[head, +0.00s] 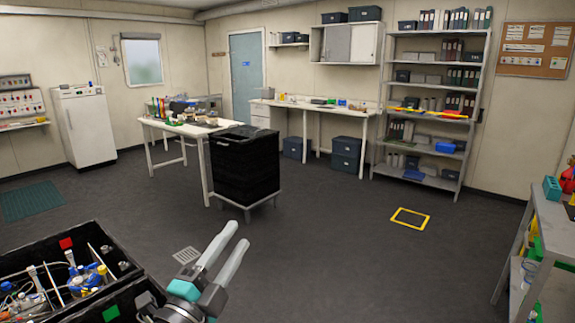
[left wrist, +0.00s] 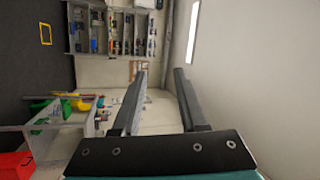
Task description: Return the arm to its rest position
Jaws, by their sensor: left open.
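My left gripper (head: 232,246) reaches up from the bottom middle of the head view, just right of a black crate. Its two grey fingers are apart with nothing between them. In the left wrist view the same fingers (left wrist: 158,92) stand open and empty, with the far wall and shelves behind them. My right gripper is in neither view.
A black crate (head: 132,286) with bottles and blue-capped vessels is at the lower left. A black bin (head: 243,168) stands by a white table (head: 150,122). A metal rack (head: 537,222) is at the right. The floor between is mostly clear, with a yellow frame (head: 410,218) on it.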

